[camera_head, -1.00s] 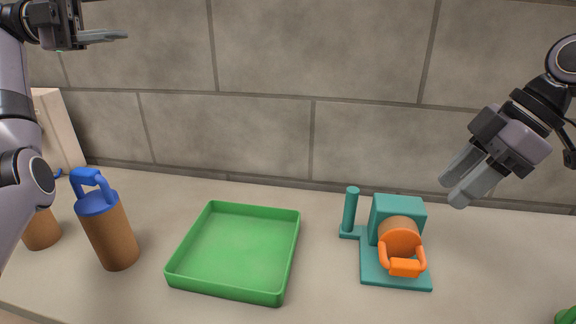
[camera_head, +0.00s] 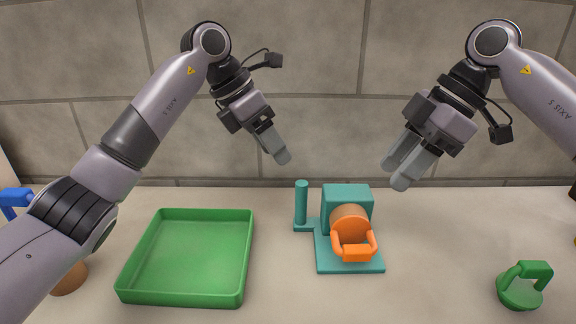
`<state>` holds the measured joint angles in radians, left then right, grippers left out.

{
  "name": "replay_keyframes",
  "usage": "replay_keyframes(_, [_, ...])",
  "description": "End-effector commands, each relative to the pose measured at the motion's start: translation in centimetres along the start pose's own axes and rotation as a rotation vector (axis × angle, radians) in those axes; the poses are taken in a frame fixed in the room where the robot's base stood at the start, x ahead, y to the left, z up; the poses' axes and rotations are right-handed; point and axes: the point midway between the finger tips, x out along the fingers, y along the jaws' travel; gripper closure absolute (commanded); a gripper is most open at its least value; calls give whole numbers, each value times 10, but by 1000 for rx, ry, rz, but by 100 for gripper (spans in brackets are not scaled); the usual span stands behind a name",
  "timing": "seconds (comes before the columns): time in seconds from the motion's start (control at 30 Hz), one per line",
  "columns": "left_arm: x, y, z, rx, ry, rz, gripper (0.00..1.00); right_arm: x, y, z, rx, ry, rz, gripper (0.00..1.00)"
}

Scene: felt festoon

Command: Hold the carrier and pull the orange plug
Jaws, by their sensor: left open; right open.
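The teal carrier (camera_head: 323,259) stands on the counter right of centre. It has a base plate, a block at the back and an upright post (camera_head: 301,203) on its left. The orange plug (camera_head: 356,253), with a loop handle, sits at the front of the carrier's block, with a brown cylinder (camera_head: 349,212) behind it. My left gripper (camera_head: 283,157) is open and empty, in the air above and left of the post. My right gripper (camera_head: 393,175) is open and empty, in the air above and right of the carrier. Neither touches anything.
A green tray (camera_head: 248,256), empty, lies left of the carrier. A green handled lid (camera_head: 520,290) lies at the right. A blue handle (camera_head: 14,198) and a brown rounded thing (camera_head: 70,279) show at the left, partly behind my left arm. A stone wall (camera_head: 300,60) closes the back.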

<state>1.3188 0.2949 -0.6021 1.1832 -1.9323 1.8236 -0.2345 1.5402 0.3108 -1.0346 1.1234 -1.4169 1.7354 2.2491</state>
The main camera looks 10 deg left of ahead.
Motion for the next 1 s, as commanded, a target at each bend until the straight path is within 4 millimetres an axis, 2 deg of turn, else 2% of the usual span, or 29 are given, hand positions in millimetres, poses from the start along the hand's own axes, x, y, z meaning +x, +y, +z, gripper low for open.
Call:
replay_keyframes(0.03, [14,-6,0,69,28,12,45,0,0,0,0,0,0,57])
replay_keyframes(0.1, [28,-11,0,153,58,26,45,0,0,0,0,0,0,57])
replay_keyframes(0.3, [50,-18,0,275,102,43,45,0,0,0,0,0,0,57])
replay_keyframes(0.73, [105,-16,-6,282,103,40,45,0,0,0,0,0,0,57])
replay_keyframes(1.0, [119,-15,-7,282,103,44,45,0,0,0,0,0,0,57])
